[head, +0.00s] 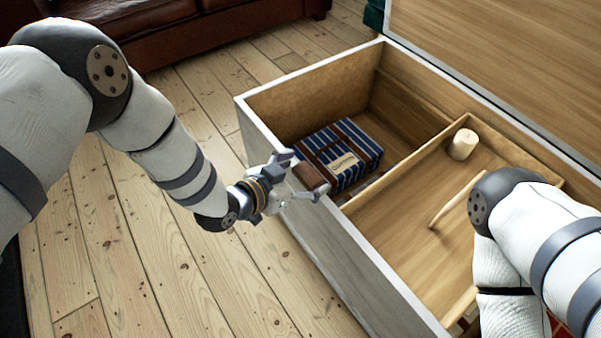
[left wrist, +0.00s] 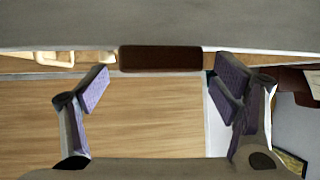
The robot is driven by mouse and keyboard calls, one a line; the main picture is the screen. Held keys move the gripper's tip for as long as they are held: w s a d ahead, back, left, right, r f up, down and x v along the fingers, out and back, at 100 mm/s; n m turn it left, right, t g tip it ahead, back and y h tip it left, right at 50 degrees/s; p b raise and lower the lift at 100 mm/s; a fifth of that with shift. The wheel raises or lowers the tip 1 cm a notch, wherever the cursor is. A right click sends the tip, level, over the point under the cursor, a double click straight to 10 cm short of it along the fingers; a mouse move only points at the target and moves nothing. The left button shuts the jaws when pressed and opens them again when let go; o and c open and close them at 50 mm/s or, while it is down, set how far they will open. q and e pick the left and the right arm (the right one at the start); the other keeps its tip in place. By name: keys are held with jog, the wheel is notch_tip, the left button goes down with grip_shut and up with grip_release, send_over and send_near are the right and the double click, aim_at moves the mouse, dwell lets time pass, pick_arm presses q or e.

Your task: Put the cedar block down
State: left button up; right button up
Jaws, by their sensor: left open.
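The cedar block (head: 311,178) is a small dark brown block near the near-left wall of an open wooden chest (head: 345,240). My left gripper (head: 303,176) is open, with its fingers spread to either side of the block in the head view. In the left wrist view the block (left wrist: 160,58) shows as a dark bar above the gap between the spread fingers (left wrist: 162,88), with no finger visibly touching it. What the block rests on is hard to tell. My right arm comes in at the right, but its gripper is not visible.
A navy striped box (head: 342,154) with brown bands lies in the chest's far-left compartment. A shallow wooden tray (head: 400,235) fills the nearer part, holding a cream cylinder (head: 463,144) and a thin wooden stick (head: 458,198). The raised lid (head: 500,60) stands behind. Floorboards at left are clear.

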pick_arm(q)
jog(key=shift+s+a+r, duration=0.15)
jog(key=shift+r, duration=0.2)
jog(key=p+v, duration=0.3)
jog(key=v, duration=0.8)
jog(key=shift+s, duration=0.2)
jog(key=shift+a+r, duration=0.1)
jog(key=shift+a, duration=0.05)
